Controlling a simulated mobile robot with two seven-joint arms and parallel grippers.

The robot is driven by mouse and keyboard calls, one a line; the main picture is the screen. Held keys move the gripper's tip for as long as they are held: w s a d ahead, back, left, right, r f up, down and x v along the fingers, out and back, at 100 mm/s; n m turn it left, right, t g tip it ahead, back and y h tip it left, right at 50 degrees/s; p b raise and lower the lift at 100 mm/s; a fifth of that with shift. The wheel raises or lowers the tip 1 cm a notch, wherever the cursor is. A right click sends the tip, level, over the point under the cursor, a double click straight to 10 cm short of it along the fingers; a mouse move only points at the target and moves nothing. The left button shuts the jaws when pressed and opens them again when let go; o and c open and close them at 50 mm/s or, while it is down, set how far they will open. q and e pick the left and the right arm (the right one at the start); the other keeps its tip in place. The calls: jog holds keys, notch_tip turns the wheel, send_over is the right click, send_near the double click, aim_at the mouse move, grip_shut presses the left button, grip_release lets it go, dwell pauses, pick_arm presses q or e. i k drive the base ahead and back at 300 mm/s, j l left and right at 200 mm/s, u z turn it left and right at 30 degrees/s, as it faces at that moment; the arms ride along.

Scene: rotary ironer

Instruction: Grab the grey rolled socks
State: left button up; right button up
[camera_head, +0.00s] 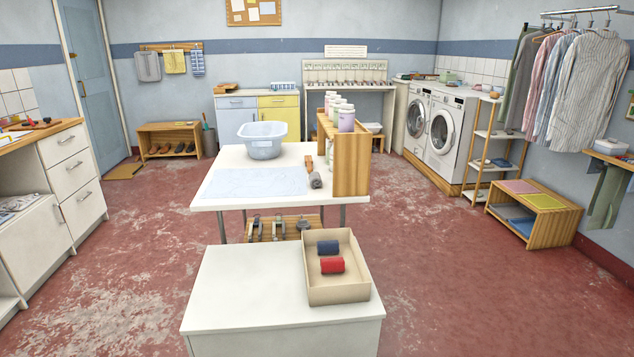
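A small grey roll (315,180), which looks like the grey rolled socks, lies on the white table (225,203) near its right side. It is just left of the wooden shelf unit (351,170) and in front of a small wooden-handled item (309,162). Nothing covers it from above. A dark blue roll (328,247) and a red roll (332,265) lie apart from it in an open cardboard box (339,294). Neither of my grippers shows in this view.
The box stands on a white cabinet (235,290) in front of the table. A pale blue basin (262,145) and a light blue cloth (255,182) are on the table. Bottles (346,118) stand on the shelf unit.

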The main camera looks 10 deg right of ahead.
aim_at(314, 177)
jog(key=k, duration=0.3)
jog(key=k+u, duration=0.2)
jog(key=u, duration=0.25)
jog(key=k+j+u, duration=0.1)
jog(key=u, duration=0.3)
jog(key=i+l+u, duration=0.1)
jog(key=l, duration=0.25)
jog(key=i+l+u, duration=0.15)
jog(key=l, duration=0.25)
jog(key=i+l+u, duration=0.1)
jog(key=l, duration=0.3)
jog(key=l+u, duration=0.15)
jog(key=l, duration=0.25)
jog(key=i+l, duration=0.1)
jog(key=l, duration=0.3)
jog(key=i+l, duration=0.1)
jog(key=l, duration=0.3)
jog(key=i+l, duration=0.1)
jog(key=l, duration=0.3)
jog(key=i+l, duration=0.1)
jog(key=l, duration=0.3)
jog(key=i+l, duration=0.1)
jog(key=l, duration=0.3)
jog(key=i+l, duration=0.1)
jog(key=l, duration=0.3)
